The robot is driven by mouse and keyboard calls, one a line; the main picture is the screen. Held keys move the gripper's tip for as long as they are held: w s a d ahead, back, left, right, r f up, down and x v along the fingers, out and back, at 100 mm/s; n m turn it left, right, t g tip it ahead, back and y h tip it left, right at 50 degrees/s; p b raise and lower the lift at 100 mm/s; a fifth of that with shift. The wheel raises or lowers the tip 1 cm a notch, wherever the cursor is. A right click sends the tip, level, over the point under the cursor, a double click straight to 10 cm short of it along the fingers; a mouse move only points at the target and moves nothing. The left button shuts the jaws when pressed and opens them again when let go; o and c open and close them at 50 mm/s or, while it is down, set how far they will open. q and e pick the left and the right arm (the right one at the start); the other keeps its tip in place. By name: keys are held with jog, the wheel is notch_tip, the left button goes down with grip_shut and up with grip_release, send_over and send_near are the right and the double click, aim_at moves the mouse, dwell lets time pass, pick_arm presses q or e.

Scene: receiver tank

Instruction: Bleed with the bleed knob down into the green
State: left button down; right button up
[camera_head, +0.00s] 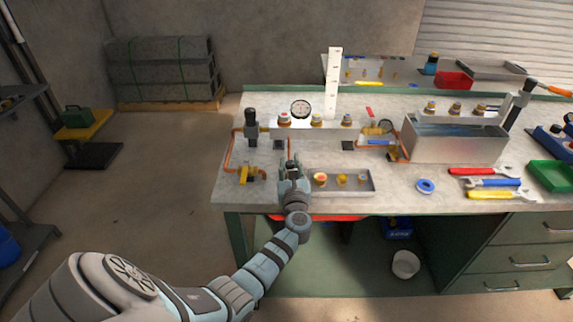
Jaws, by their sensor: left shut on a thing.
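Several brass fittings, one with a red top (284,118), sit along the manifold (331,122). I cannot tell which part is the bleed knob. My left gripper (290,163) is in front of the manifold, just left of a shallow tray, pointing away from me. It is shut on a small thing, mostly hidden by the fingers. My right gripper is not in view.
The shallow tray (372,189) holds small coloured fittings. Copper pipe and a yellow valve (246,174) lie left of the gripper. A metal tank (455,145), wrenches (485,171), a blue ring (425,186) and a green bin (550,176) occupy the right.

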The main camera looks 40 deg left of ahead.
pick_arm(q)
jog(key=shift+f, duration=0.15)
jog(key=c, duration=1.3)
grip_release()
jog(key=shift+s, duration=0.1)
jog(key=shift+c, duration=0.2)
jog(key=v, duration=1.2)
